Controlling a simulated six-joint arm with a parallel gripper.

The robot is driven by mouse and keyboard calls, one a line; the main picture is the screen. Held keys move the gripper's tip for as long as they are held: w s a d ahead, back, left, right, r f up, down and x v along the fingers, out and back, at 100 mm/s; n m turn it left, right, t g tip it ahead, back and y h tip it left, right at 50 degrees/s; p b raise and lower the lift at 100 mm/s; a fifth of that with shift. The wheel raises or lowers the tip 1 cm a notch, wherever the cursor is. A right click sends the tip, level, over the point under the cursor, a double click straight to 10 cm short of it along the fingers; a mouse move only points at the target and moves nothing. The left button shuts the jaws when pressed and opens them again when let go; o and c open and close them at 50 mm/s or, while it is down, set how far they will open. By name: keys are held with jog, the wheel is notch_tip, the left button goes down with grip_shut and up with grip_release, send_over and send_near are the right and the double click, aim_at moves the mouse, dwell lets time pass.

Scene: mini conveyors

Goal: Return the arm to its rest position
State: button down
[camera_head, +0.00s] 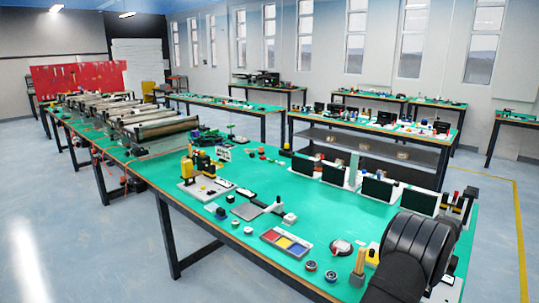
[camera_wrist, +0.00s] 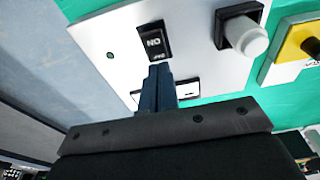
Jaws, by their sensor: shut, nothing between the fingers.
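My gripper (camera_wrist: 159,72) shows in the wrist view with its dark fingers together and nothing between them. The fingertips appear over a white panel (camera_wrist: 95,35), just below a black rocker switch (camera_wrist: 152,41) in the picture. I cannot tell whether they touch the panel. Part of a second switch lies behind the fingers. In the head view my black arm (camera_head: 415,252) fills the lower right corner above the bench, and its fingers cannot be made out there.
Beside the switch are a white-capped button (camera_wrist: 244,35) and a yellow box (camera_wrist: 301,42). The green bench (camera_head: 225,240) carries a colored tray (camera_head: 286,242), several black screens (camera_head: 378,190) and small parts. Roller conveyors (camera_head: 150,125) stand at left. Open floor (camera_head: 60,240) lies left.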

jog(key=shift+f, duration=0.95)
jog(key=shift+r, duration=0.15)
notch_tip(320, 180, up, 12)
jog(key=n, duration=0.8)
dwell(0.5)
jog(key=shift+a, duration=0.1)
